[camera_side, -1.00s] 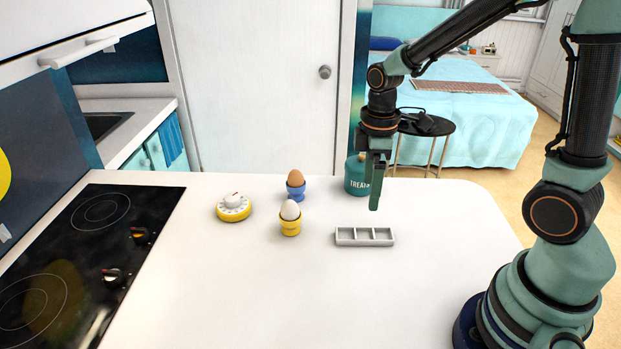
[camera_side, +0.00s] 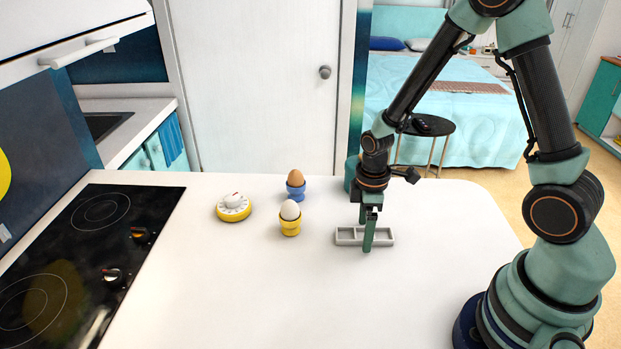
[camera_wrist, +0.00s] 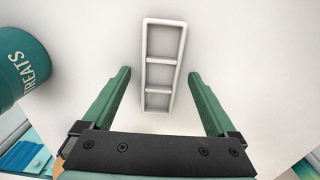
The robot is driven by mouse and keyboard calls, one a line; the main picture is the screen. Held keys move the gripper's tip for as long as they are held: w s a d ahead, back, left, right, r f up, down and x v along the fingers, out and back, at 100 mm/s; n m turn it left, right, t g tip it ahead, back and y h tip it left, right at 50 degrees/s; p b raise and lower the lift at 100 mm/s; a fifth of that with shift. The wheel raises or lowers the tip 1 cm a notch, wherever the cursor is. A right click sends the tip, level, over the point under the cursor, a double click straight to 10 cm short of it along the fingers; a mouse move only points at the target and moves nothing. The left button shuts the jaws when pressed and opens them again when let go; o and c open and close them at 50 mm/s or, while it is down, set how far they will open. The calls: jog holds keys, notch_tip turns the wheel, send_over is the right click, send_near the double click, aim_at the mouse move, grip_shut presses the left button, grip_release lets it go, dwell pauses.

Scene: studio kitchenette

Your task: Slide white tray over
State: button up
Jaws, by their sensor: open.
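The white tray (camera_side: 347,237) is a small, narrow tray with three compartments in a row, lying flat on the white counter. In the wrist view the tray (camera_wrist: 161,21) runs lengthwise away from me, its near end between my two green fingers with a gap on each side. My gripper (camera_side: 368,246) is open, pointing down at the tray in the side view, where a finger hides part of the right half. The wrist view shows both fingers of my gripper (camera_wrist: 160,85) spread and nothing held. The tray's compartments look empty.
A teal TREATS canister (camera_wrist: 22,65) stands left of the tray in the wrist view. A yellow egg cup with a white egg (camera_side: 290,226), a blue egg cup with a brown egg (camera_side: 297,194) and a yellow timer (camera_side: 233,208) stand to the left. The front counter is clear.

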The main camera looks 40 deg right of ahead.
jog(key=shift+f, duration=0.15)
grip_shut()
jog(key=shift+w+d, duration=3.75)
grip_release()
